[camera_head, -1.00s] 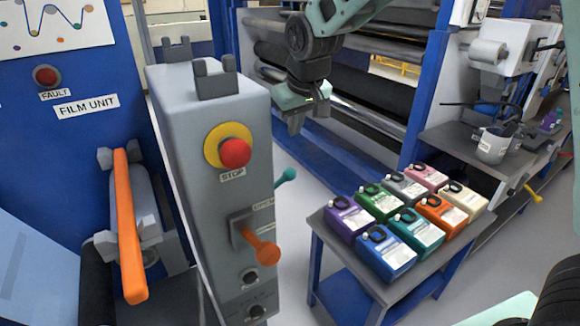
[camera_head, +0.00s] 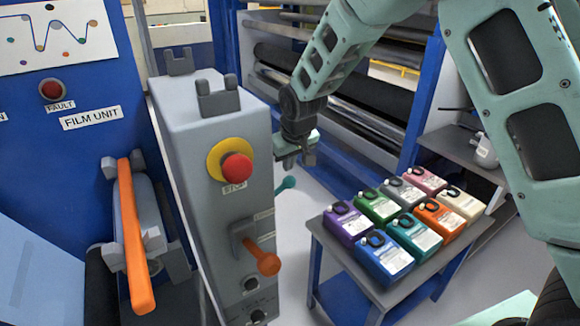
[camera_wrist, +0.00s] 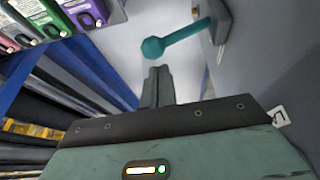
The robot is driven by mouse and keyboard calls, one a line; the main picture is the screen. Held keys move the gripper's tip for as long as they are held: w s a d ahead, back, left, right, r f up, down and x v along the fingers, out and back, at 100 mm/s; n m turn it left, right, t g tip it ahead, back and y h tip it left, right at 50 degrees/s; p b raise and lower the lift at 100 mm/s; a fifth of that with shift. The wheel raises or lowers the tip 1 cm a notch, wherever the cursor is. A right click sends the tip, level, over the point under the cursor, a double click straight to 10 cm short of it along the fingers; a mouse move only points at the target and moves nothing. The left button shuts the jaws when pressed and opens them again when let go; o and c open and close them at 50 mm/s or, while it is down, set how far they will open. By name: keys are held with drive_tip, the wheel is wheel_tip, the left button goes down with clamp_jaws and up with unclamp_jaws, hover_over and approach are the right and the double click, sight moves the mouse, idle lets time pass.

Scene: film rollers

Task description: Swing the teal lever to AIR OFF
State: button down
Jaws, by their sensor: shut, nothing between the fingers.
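The teal lever (camera_head: 286,184) sticks out from the far right side of the grey control box (camera_head: 205,145), with most of its arm hidden behind the box in the head view. In the wrist view the lever's round teal knob (camera_wrist: 153,48) and its arm run up right to a grey mount on the box side. My gripper (camera_head: 291,163) is shut and empty, just above the knob in the head view. In the wrist view its closed fingertips (camera_wrist: 158,72) point at the knob, with no clear contact. The AIR OFF marking is not readable.
The box front carries a red stop button (camera_head: 237,168) and an orange lever (camera_head: 263,258). A cart (camera_head: 345,287) with several coloured jugs stands to the right. Dark rollers (camera_head: 300,80) lie behind my gripper. An orange bar (camera_head: 133,235) is at the left.

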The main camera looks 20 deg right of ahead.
sight(289, 178)
drive_tip(key=shift+s+d+p+x, duration=0.1)
drive_tip(key=shift+d+p+x, duration=0.15)
drive_tip(key=shift+x, duration=0.65)
drive_tip(key=shift+s+d+p+x, duration=0.1)
drive_tip(key=shift+p+x, duration=0.2)
drive_tip(key=shift+x, duration=0.65)
drive_tip(key=shift+d+f, duration=0.1)
drive_tip(key=shift+f, duration=0.1)
